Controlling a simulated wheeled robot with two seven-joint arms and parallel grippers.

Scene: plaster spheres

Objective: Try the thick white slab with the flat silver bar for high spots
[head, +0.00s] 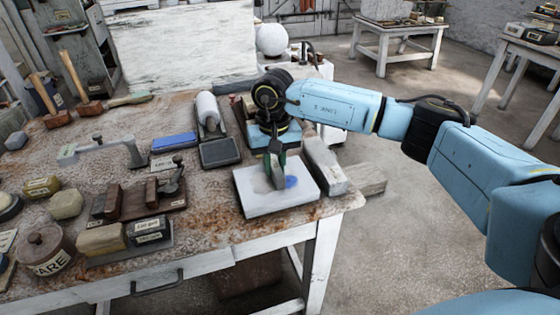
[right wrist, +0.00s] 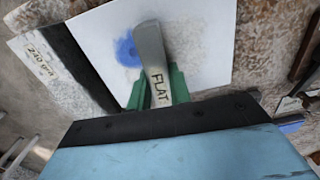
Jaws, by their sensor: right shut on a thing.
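The thick white slab (head: 252,198) lies at the front right corner of the table, with a blue patch and a grey smudge on its top. It also fills the upper middle of the right wrist view (right wrist: 212,38). My right gripper (head: 276,160) is over the slab, its green fingers shut on the flat silver bar (right wrist: 150,50), which is marked FLAT. The bar (head: 277,178) stands out below the fingers, on or just above the slab beside the blue patch; I cannot tell whether it touches. My left gripper is not in view.
A long pale block (head: 325,165) lies just right of the slab. A dark tray (head: 220,152), a blue block (head: 173,142) and a metal handled tool (head: 105,150) lie to the left. The lidded FARE pot (head: 48,250) stands at the front left. The table's front edge is close to the slab.

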